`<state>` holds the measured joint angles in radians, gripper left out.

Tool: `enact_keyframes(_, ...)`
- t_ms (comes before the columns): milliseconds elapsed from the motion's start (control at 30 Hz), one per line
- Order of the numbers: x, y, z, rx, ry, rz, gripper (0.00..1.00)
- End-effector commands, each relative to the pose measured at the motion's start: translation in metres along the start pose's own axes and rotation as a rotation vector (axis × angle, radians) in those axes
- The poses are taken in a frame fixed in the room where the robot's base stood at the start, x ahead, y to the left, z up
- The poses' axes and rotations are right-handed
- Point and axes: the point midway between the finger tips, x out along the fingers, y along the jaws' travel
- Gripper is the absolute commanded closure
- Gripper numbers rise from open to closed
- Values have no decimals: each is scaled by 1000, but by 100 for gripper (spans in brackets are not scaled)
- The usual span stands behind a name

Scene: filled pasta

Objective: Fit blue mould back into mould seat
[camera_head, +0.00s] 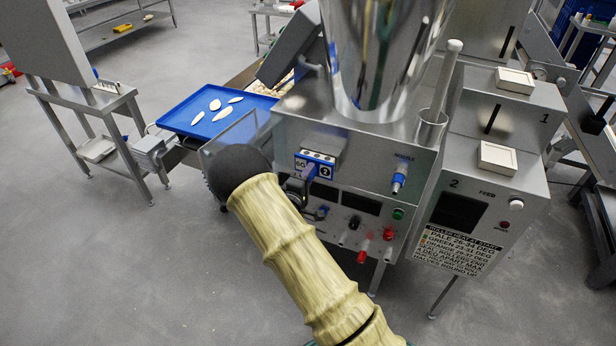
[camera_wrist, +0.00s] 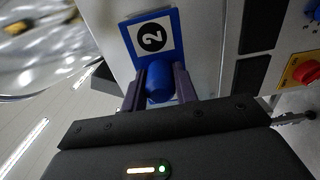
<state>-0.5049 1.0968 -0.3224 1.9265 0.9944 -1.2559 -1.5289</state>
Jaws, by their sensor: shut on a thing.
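The blue mould (camera_wrist: 152,38), a blue block with a white "2" label and a round blue knob, fills the upper middle of the wrist view. My gripper (camera_wrist: 159,90) is shut on its knob, one dark finger on each side. In the head view the blue mould (camera_head: 325,171) is at the machine's front, at the grey seat housing (camera_head: 320,153) with several round holes on top. My gripper (camera_head: 303,188) is just below and left of it, partly hidden by my arm. I cannot tell how deep the mould sits in the seat.
The steel machine (camera_head: 290,130) carries a large shiny hopper (camera_head: 380,60). Knobs and a red button (camera_head: 388,234) sit below the seat. A blue tray (camera_head: 190,122) with several pale pasta pieces lies to the left. Open grey floor lies at lower left.

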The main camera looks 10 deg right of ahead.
Motion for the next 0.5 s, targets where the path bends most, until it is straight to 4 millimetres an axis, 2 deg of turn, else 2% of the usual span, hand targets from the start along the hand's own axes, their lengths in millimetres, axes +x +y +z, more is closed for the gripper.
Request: enact_keyframes(500, 10, 1, 0, 0, 0, 3, 99)
